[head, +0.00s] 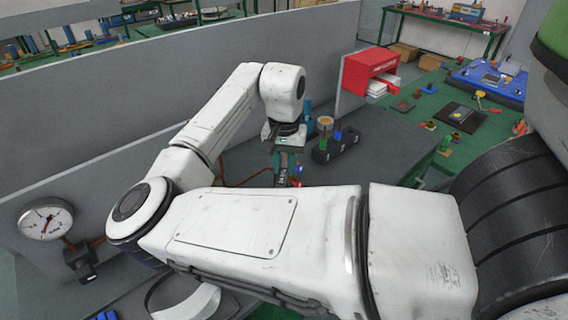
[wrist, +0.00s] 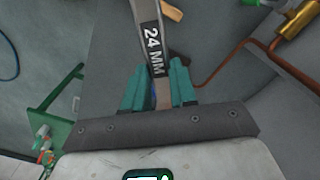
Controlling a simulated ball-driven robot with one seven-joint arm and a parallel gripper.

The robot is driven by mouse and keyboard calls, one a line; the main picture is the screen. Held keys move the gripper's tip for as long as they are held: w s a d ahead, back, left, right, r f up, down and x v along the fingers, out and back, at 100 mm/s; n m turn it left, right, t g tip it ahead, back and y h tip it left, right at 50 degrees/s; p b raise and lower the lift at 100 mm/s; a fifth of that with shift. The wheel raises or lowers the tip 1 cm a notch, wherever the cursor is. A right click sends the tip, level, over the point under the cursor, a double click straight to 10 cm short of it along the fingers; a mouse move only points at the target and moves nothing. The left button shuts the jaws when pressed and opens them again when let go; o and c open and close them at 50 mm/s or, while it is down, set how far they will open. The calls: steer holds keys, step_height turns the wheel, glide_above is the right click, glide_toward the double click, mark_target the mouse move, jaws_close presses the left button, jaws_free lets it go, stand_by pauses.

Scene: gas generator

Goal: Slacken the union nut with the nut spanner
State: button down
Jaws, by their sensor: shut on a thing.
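My gripper (wrist: 159,84) has teal fingers, shut on the handle of the nut spanner (wrist: 151,38), a grey flat tool marked "24 MM" on a dark band. The spanner points up and out of the wrist view; its working end is hidden. In the head view my gripper (head: 286,160) hangs pointing down over the dark bench, with the spanner partly visible below it. A brass fitting (wrist: 301,17) on a copper pipe shows at the upper right of the wrist view, apart from the spanner. I cannot tell whether the union nut is there.
A black holder (head: 337,148) with upright tools stands right of my gripper. The copper pipe (wrist: 228,62) runs beside the gripper. A pressure gauge (head: 45,218) is at the far left. A grey wall (head: 210,75) runs behind the bench. A red cabinet (head: 371,68) stands beyond.

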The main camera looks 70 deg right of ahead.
steer(key=shift+s+r, duration=0.1)
steer(key=shift+s, duration=0.05)
steer(key=shift+s+d+n+p, duration=0.1)
steer(key=shift+s+n+p, duration=0.25)
steer(key=shift+n+p, duration=0.25)
steer(key=shift+s+d+n+p, duration=0.25)
steer(key=shift+s+n+p, duration=0.65)
steer(key=shift+p, duration=0.25)
steer(key=shift+m, duration=0.4)
steer(key=shift+s+a, duration=0.35)
steer(key=shift+a, duration=0.5)
steer(key=shift+s+a, duration=0.3)
steer(key=shift+a, duration=0.55)
steer(key=shift+s+a, duration=0.35)
steer(key=shift+a, duration=0.5)
